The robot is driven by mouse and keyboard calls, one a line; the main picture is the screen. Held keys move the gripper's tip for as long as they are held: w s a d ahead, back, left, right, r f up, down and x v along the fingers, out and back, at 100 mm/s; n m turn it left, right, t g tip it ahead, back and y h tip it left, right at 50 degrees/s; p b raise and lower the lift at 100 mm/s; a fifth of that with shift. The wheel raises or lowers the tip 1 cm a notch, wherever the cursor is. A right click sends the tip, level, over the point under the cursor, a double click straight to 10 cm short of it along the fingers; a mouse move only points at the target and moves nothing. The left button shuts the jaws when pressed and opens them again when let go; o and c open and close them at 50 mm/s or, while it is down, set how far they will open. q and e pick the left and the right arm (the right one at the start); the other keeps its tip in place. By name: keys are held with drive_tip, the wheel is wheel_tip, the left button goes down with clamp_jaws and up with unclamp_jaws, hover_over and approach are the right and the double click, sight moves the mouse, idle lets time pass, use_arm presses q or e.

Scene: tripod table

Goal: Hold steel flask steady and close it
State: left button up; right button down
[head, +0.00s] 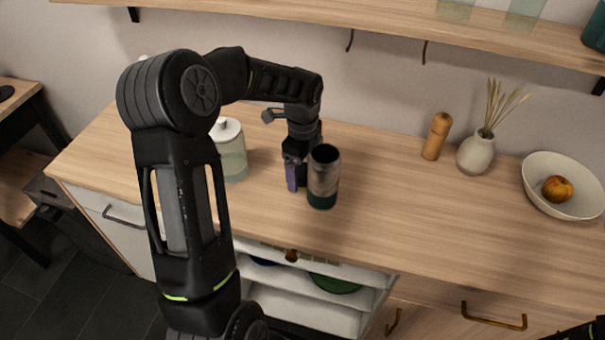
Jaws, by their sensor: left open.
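The steel flask (323,184) stands upright on the wooden counter near the middle of the head view. It has a dark grey metal body and a dark green base. Its top shows a dark round face; I cannot tell whether this is an opening or a cap. My left gripper (302,178) reaches down from above, at the flask's left side. It is open, with a purple finger to the left of the flask; the other finger is not clearly seen. I cannot tell whether it touches the flask. No separate lid is clear.
A glass jar with a white lid (231,150) stands left of the gripper, partly behind my arm. A wooden mill (436,137), a vase (475,153) and a bowl (535,187) with a fruit stand at the right. The counter right of the flask is clear.

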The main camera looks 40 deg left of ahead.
sight(303, 171)
use_arm(q)
drive_tip(key=shift+c, duration=0.6)
drive_tip(key=c, duration=1.3)
drive_tip(key=shift+r, duration=0.15)
drive_tip(key=shift+c, duration=0.2)
drive_tip(key=shift+r, duration=0.85)
wheel_tip(303, 171, up, 16)
drive_tip(key=shift+p, duration=0.45)
